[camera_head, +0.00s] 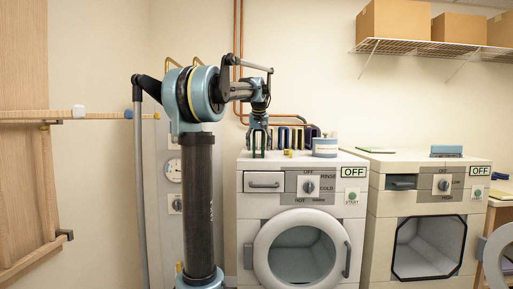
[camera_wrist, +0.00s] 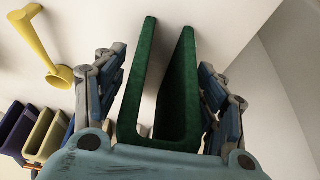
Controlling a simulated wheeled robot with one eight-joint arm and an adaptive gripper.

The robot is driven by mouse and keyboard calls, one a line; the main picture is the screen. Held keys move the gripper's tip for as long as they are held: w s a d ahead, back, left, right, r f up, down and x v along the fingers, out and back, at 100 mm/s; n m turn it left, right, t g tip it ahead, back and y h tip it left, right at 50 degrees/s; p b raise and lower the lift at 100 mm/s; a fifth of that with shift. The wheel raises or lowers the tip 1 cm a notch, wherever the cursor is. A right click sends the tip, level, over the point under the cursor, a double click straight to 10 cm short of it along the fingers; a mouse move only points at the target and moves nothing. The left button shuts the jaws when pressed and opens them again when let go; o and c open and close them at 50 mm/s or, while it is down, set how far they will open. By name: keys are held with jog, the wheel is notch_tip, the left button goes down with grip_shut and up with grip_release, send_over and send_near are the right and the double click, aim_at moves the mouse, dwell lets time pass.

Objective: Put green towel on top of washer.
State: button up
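The green towel (camera_wrist: 130,118), folded into a U shape, fills the space between the fingers of my gripper (camera_wrist: 162,75) in the wrist view. A finger stands on each side of it; a narrow gap shows on the left, and the right finger is very close to it or touching. The fingers look spread wide. In the head view my gripper (camera_head: 259,140) points down over the left part of the top of the washer (camera_head: 268,228), at the left end of a row of folded towels (camera_head: 299,139). Dark green shows at the gripper there.
Purple, beige and blue folded towels (camera_wrist: 40,135) and a yellow hook-like object (camera_wrist: 45,50) lie left in the wrist view. A second machine (camera_head: 388,235) stands to the right. Copper pipes (camera_head: 238,80) run behind.

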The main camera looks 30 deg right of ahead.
jog(key=v, duration=1.2)
jog(key=shift+a, duration=0.1)
dwell(0.4)
